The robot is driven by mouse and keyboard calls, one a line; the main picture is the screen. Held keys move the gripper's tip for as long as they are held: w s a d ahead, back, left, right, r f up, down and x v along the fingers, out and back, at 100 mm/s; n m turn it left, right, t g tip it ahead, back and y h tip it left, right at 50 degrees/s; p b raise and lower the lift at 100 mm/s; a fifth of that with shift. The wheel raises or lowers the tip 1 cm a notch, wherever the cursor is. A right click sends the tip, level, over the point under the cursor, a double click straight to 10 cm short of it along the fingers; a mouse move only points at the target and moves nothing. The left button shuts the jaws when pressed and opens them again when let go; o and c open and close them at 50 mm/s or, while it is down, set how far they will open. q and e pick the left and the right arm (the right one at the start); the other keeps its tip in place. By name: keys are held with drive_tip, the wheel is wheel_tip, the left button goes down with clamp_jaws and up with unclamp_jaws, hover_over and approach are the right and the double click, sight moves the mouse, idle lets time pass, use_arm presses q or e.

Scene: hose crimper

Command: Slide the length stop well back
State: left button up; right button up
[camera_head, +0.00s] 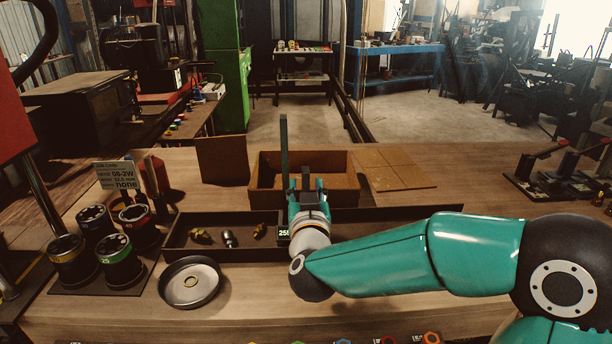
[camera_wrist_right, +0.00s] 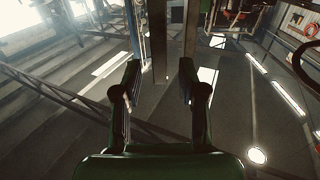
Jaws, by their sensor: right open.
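My right gripper (camera_head: 308,184) points away from me over the tray and the open box in the head view. In the right wrist view its two fingers (camera_wrist_right: 160,88) stand wide apart with nothing gripped between them. A dark upright post (camera_head: 284,150) rises just left of the gripper. A small lit display reading about 255 (camera_head: 284,232) sits low beside my right wrist. I cannot tell for sure which part is the length stop; my arm hides some of this area. In the wrist view, a vertical bar (camera_wrist_right: 159,40) shows beyond the fingers. My left gripper is out of view.
A dark tray (camera_head: 190,255) holds small fittings. An open brown box (camera_head: 262,200) stands behind it. A round metal dish (camera_head: 165,290) and several dies (camera_head: 120,262) are at the left. A lever tool (camera_head: 560,175) is at the right.

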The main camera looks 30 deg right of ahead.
sight(306, 183)
drive_tip(key=shift+p+x, duration=0.3)
drive_tip(key=shift+x, duration=1.8)
drive_tip(key=shift+c, duration=0.2)
clamp_jaws()
